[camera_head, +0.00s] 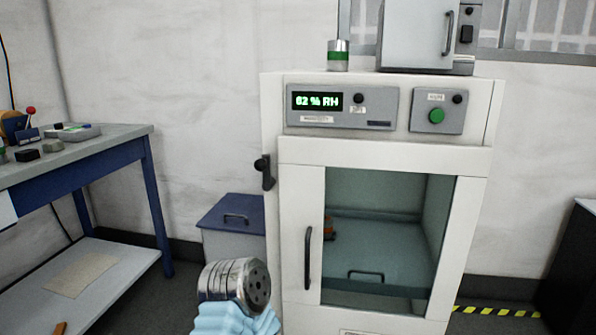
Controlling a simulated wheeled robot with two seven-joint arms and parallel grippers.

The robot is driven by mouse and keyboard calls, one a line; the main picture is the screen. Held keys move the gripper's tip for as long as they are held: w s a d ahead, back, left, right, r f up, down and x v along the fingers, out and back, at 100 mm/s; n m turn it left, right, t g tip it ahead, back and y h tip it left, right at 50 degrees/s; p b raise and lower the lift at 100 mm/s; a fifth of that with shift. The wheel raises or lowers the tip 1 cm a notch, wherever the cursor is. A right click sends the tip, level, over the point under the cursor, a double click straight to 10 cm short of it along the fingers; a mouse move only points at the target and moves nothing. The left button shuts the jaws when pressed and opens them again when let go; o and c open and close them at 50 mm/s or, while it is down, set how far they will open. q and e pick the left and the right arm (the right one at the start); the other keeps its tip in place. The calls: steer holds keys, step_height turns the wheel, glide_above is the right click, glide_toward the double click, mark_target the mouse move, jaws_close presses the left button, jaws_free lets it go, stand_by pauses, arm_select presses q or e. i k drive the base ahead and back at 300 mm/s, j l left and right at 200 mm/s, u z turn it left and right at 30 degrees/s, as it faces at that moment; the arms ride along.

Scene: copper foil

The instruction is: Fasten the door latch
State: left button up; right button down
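A white cabinet (388,154) with a humidity display stands in the middle of the head view. Its door (303,200) has a white frame, a large glass window and a black upright handle (308,258) on its left side. The door looks shut or nearly so; I cannot tell whether it sits fully flush. A small black latch (266,173) with a knob is on the cabinet's left edge, beside the door's upper left part. Its lower piece hangs down and appears apart from the door. No gripper fingers of mine show in this view.
A blue-framed bench (118,138) with small items stands at left. A grey bin with a blue lid (232,212) stands beside the cabinet. A green-banded metal can (338,56) and a grey box (415,35) are on top. A dark unit (572,265) is at right.

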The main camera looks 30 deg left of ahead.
mark_target(263, 165)
steer(key=j+u, duration=0.1)
steer(key=u, duration=1)
